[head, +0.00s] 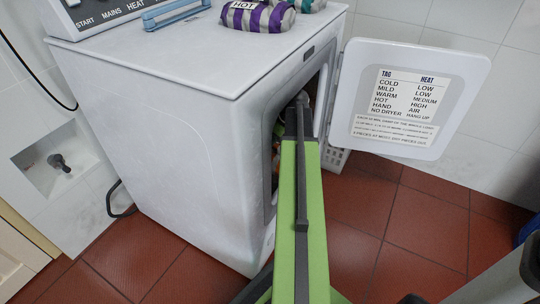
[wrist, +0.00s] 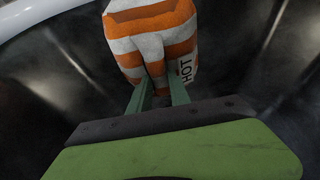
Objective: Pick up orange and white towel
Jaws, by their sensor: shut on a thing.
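The orange and white striped towel (wrist: 150,35) is in the wrist view, inside the dark metal drum of the machine. A tag reading HOT (wrist: 186,70) is on its right side. My gripper (wrist: 160,88) has its two green fingers at the towel's near lower end, shut on it. In the head view my green arm reaches through the open door of the white dryer (head: 150,120). A small orange patch of the towel (head: 277,150) shows in the opening; the rest of it and my fingertips are hidden there.
The dryer door (head: 440,145) stands open to the right, with a tag and heat chart on it. A purple and white striped towel (head: 258,17) tagged HOT and a blue object (head: 175,12) lie on the dryer top.

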